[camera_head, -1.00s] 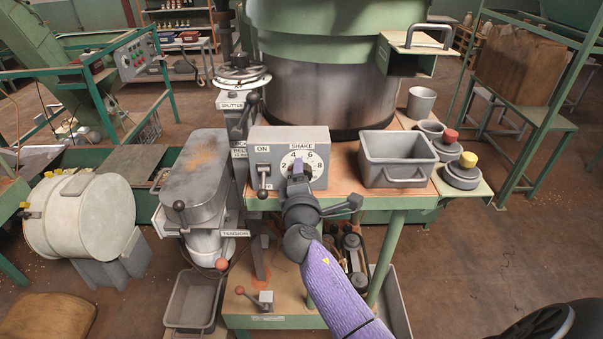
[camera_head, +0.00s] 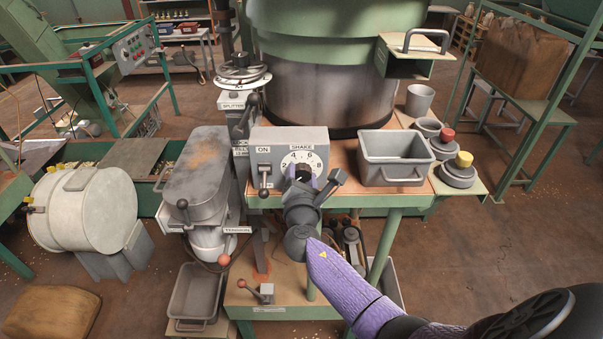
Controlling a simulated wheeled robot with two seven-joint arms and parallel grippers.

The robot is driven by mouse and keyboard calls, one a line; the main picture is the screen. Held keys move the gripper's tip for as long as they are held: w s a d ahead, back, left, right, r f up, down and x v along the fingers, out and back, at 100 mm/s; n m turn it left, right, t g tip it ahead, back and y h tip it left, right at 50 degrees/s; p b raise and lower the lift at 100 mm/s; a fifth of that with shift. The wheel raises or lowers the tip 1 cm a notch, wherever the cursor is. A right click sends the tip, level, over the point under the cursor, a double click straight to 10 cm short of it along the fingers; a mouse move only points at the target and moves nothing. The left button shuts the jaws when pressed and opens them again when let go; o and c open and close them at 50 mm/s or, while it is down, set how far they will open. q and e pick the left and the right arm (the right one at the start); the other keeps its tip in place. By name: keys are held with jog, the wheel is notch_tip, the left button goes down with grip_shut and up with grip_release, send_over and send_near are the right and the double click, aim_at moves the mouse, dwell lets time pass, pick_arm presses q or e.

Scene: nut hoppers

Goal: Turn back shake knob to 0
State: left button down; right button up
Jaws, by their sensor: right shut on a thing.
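The shake knob (camera_head: 303,172) is a small dark knob on a round white dial (camera_head: 302,159) marked with numbers. The dial is on the front of a grey control box (camera_head: 289,143) labelled ON and SHAKE. My right gripper (camera_head: 302,178) reaches up from the lower right and is shut on the knob, with a finger on each side. The gripper hides the lower part of the dial, and the knob's exact setting cannot be read. My left gripper is not in view.
An ON lever (camera_head: 264,178) sits just left of the dial. A grey bin (camera_head: 396,160) stands right of the box on the green-framed table. A large drum (camera_head: 325,85) rises behind. A tension unit (camera_head: 197,178) stands at the left.

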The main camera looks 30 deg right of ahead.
jog(key=shift+n, duration=0.4)
jog(key=o, duration=1.3)
jog(key=v, duration=1)
jog(key=shift+d, duration=0.1)
